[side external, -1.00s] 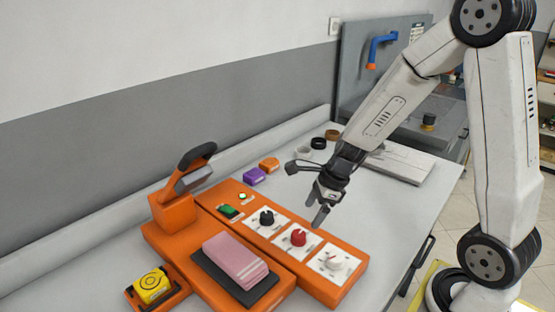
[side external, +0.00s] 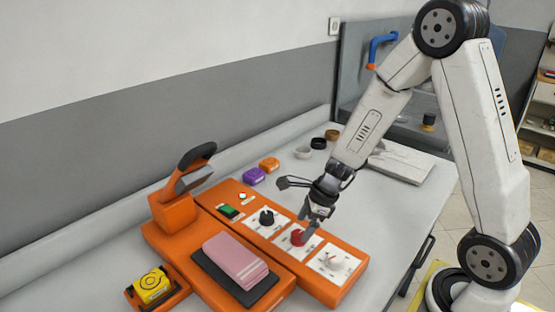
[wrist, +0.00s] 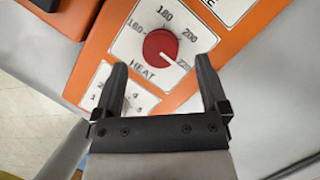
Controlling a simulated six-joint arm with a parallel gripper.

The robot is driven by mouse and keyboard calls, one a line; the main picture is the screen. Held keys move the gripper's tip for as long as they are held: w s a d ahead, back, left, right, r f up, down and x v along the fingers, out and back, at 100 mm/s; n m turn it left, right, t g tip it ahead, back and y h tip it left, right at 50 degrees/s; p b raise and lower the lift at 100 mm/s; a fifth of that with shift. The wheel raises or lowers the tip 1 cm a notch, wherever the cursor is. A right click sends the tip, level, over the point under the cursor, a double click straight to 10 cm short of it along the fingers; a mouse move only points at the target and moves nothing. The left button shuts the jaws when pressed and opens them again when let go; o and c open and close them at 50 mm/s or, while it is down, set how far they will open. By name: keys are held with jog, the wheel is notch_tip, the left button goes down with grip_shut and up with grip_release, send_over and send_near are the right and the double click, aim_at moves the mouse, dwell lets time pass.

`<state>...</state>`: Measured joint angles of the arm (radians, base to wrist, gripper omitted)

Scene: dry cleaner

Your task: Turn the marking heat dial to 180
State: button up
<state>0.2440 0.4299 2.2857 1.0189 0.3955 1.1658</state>
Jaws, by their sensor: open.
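The heat dial is a red round knob (wrist: 160,45) on a white plate marked HEAT, with figures 160, 180, 200 and 220 around it. Its white pointer line points toward the lower right, near 220. In the side view the red knob (side external: 297,237) is the middle of three dials on the orange panel (side external: 262,243). My gripper (wrist: 160,64) is open, its fingers apart on either side below the knob in the wrist view. In the side view my gripper (side external: 307,233) is just at the knob and partly covers it. I cannot tell whether the fingers touch it.
A black dial (side external: 267,216) and a white dial (side external: 334,263) flank the red one. A green switch (side external: 228,211), a pink stack (side external: 234,259) and an orange press with a dark handle (side external: 185,190) stand to the left.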

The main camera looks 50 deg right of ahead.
aim_at(299, 234)
jog(key=shift+x, duration=1.5)
grip_shut()
